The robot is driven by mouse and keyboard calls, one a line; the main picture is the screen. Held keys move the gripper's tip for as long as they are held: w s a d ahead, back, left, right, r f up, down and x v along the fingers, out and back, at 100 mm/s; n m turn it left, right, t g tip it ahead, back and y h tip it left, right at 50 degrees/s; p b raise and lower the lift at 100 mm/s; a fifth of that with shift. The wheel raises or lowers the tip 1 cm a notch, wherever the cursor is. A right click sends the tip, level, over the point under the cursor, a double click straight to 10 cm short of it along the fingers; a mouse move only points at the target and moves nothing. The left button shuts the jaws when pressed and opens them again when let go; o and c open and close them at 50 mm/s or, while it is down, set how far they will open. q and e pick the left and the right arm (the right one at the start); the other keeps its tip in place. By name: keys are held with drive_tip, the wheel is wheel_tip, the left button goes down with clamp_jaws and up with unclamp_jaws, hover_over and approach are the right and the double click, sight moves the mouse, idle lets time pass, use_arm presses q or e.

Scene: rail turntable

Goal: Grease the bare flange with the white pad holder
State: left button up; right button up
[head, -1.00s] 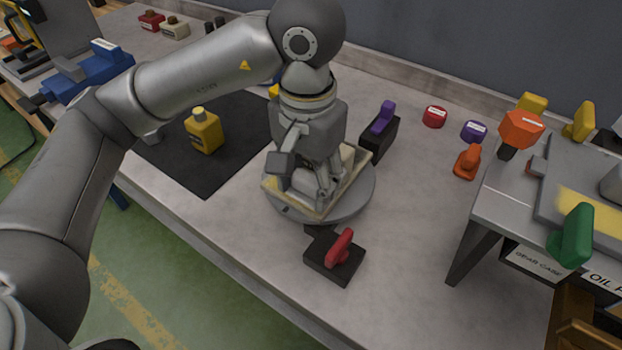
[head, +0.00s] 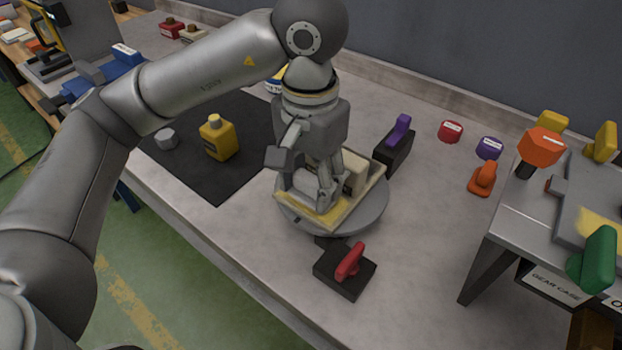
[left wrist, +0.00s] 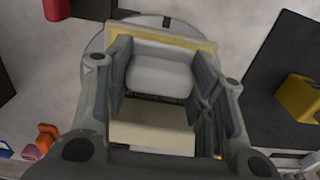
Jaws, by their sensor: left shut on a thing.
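My left gripper (head: 322,200) is low over a cream, box-like housing (head: 374,188) on a round grey turntable (head: 372,217). In the left wrist view its fingers (left wrist: 155,88) are shut on the white pad holder (left wrist: 158,74), a rounded pale block. The holder lies close to a flange strip (left wrist: 170,41) coloured yellow along the housing's near side; I cannot tell if they touch. The yellow shows in the head view at the near rim (head: 330,217). The far part of the housing is partly hidden behind the gripper. My right gripper is not in view.
A red-handled black block (head: 345,269) stands in front of the turntable, a purple-handled one (head: 396,146) behind it. A yellow bottle (head: 217,138) stands on a dark mat (head: 190,165). A grey stand (head: 490,255) is at right.

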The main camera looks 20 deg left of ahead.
use_arm(q)
wheel_tip(320, 180, up, 3)
drive_tip(key=shift+r+p, duration=0.15)
drive_tip(key=shift+p, duration=0.7)
wheel_tip(320, 180, up, 2)
drive_tip(key=shift+r+p, duration=0.25)
drive_tip(key=shift+p, duration=0.6)
drive_tip(key=shift+r, duration=0.3)
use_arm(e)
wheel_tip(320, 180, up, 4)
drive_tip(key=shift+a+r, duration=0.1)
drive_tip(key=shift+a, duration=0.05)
